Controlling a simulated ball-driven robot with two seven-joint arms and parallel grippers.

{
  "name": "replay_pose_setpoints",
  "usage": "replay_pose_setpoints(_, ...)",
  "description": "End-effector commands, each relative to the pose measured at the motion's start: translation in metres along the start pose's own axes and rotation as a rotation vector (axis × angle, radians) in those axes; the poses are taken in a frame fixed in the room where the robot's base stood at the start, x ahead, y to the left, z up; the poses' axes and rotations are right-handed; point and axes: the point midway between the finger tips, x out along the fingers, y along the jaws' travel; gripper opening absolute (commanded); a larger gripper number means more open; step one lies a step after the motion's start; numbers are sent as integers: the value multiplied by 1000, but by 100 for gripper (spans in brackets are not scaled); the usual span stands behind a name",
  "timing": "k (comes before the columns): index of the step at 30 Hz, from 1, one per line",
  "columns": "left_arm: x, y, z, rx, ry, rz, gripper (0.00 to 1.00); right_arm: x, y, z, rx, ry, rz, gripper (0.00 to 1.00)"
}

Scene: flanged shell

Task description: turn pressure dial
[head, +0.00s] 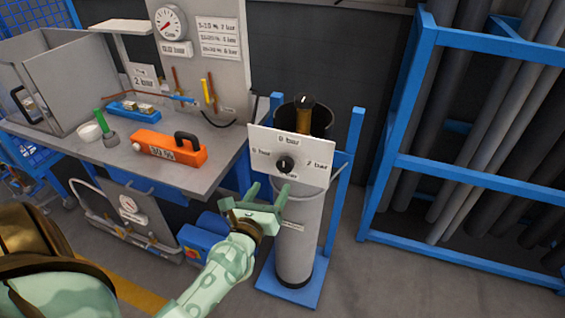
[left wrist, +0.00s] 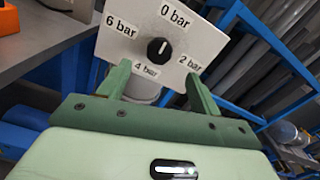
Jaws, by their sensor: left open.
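The pressure dial is a black knob (head: 285,164) on a white plate (head: 262,143) fixed in front of a grey cylinder (head: 298,240). The plate carries 0 bar at the top, 6 bar at left, 2 bar at right and 4 bar at the bottom. In the left wrist view the knob (left wrist: 158,48) has its white mark toward 0 bar. My left gripper (head: 262,200) is open and empty, just below and in front of the plate. Its fingers (left wrist: 158,82) stand apart on either side below the knob, not touching it. My right gripper is not in view.
A grey workbench (head: 190,178) at left holds an orange block (head: 168,148), a green-handled tool (head: 104,125) and a gauge panel (head: 205,70). Blue posts (head: 352,145) flank the cylinder. A blue rack (head: 460,180) with pipes stands at right. Floor between rack and cylinder is clear.

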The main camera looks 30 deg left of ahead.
Motion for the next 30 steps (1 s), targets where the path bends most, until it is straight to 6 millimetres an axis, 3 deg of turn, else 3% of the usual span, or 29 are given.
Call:
replay_pose_setpoints(6,56,0,1,2,-1,-1,64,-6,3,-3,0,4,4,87)
replay_pose_setpoints(12,88,0,-1,3,0,-1,64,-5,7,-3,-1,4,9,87)
replay_pose_setpoints(25,100,0,-1,4,2,-1,64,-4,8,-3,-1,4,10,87)
replay_pose_setpoints(30,99,0,-1,4,2,-1,19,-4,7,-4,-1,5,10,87)
